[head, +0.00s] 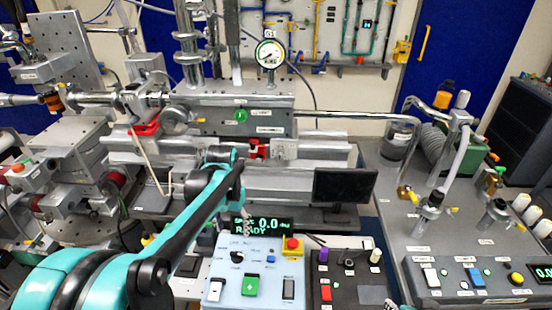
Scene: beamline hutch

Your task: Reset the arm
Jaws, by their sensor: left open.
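My left arm (205,215) is teal and black. It comes in from the bottom left and reaches up and right across the picture, in front of the bench equipment. My left gripper (249,224) shows only small and partly, beyond the end of the arm. It is open, in front of the display (268,226) that reads 0.0 and READY. I see nothing held in it. I cannot tell how far it is from the display. My right gripper is not in view.
A pale control box (232,272) with a red stop button (292,244) stands below the display. A dark control box (345,290) is beside it. A black monitor (343,186) stands behind. A grey bench (400,232) with valves and tubing is at the right. Metal beamline hardware (325,125) fills the back.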

